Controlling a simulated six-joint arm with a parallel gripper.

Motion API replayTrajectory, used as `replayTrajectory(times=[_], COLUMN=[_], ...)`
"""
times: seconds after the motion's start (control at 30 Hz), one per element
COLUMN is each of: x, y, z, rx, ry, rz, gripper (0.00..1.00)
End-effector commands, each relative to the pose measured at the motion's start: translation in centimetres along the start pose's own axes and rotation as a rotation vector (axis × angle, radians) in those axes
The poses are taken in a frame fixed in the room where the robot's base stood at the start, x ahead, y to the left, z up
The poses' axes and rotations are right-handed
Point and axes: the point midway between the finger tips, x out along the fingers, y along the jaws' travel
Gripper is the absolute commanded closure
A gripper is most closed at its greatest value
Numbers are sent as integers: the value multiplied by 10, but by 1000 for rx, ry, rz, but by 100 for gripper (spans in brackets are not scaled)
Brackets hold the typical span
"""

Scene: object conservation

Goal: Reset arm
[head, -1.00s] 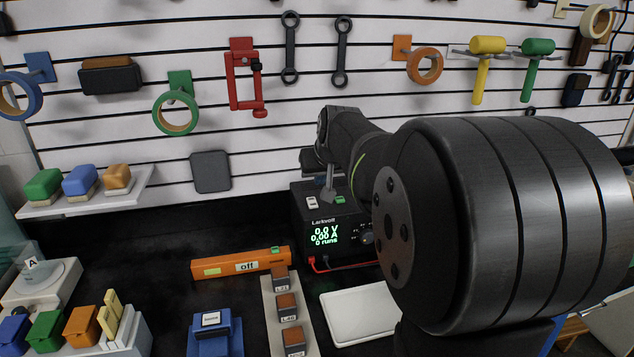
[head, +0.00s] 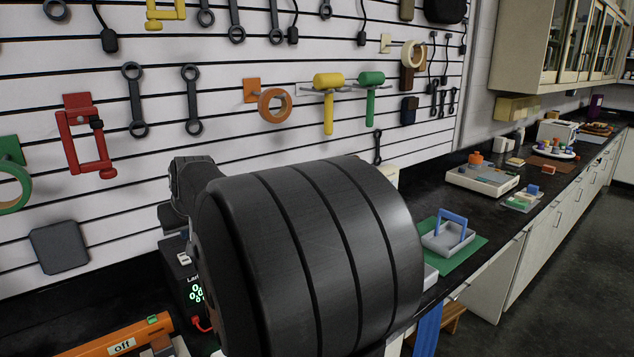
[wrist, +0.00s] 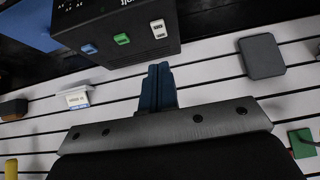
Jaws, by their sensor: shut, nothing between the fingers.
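My gripper (wrist: 160,88) is shut and empty in the wrist view, its two dark blue fingers pressed together. The fingertips point toward a black power supply (wrist: 118,38), which carries green, blue and white buttons; I cannot tell the exact gap. In the head view the power supply (head: 194,290) shows only partly, with lit green digits, behind my large dark arm link. My fingers are hidden there.
The slatted wall (head: 215,50) behind holds a red clamp (head: 85,140), wrenches, an orange tape roll (head: 273,104) and mallets. An orange bar marked "off" (head: 120,342) lies at lower left. A grey tray (head: 445,238) with a blue handle stands on a green mat at right.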

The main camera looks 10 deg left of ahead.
Motion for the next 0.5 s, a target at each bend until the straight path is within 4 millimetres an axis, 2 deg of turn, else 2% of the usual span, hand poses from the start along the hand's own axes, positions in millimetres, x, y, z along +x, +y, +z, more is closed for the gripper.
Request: replayTrajectory(times=[0.1, 0.5], x=[21, 83], y=[0, 0], z=[-4, -15], rx=[0, -1], ry=[-3, -1], rz=[-1, -1], gripper=[100, 100])
